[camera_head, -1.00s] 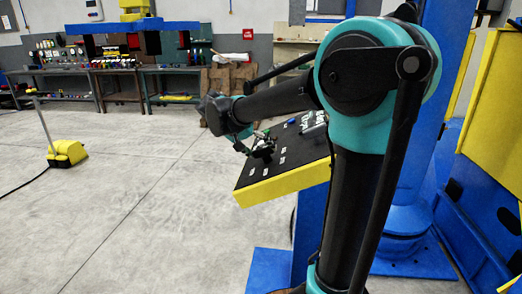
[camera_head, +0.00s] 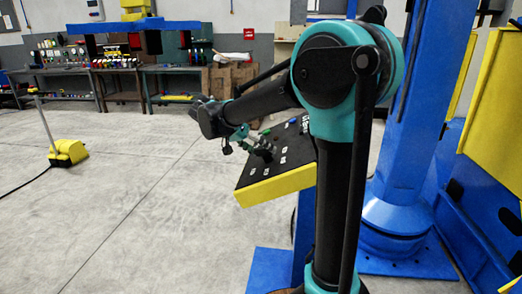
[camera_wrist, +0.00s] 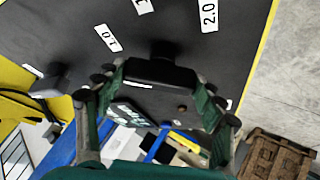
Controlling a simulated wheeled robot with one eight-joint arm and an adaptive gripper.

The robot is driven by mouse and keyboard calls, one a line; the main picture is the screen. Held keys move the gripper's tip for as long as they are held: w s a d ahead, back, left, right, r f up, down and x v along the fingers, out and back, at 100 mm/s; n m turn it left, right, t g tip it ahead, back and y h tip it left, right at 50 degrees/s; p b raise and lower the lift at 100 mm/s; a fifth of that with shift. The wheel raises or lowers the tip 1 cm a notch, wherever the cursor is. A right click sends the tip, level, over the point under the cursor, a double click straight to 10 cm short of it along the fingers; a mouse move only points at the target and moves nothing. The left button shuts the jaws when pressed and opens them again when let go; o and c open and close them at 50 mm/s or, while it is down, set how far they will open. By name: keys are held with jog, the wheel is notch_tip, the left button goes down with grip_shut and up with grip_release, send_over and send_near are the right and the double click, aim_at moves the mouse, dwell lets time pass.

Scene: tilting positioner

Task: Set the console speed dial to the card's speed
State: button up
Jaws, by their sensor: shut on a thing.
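The console (camera_head: 275,188) has a black sloping top and a yellow edge. In the wrist view its black top (camera_wrist: 60,25) carries white speed labels, including a 2.0 label (camera_wrist: 208,15) and a tilted label (camera_wrist: 108,38) that seems to read 1.0. The black speed dial (camera_wrist: 163,50) sits between these labels, with a wide bar. My gripper (camera_wrist: 160,85) is shut on the dial, one finger at each end of the bar. The dial's exact pointer setting cannot be read. In the head view my gripper (camera_head: 256,146) is small at the console top. I cannot identify the card.
A second black knob (camera_wrist: 48,80) stands on the console at left in the wrist view. A blue column (camera_head: 410,110) and yellow panels (camera_head: 490,110) stand at right. A yellow pedal unit (camera_head: 68,153) lies on the open floor at left. Workbenches line the back wall.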

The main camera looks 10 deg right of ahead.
jog(key=o, duration=1.2)
jog(key=shift+c, duration=0.2)
jog(key=shift+a, duration=0.1)
jog(key=v, duration=1.2)
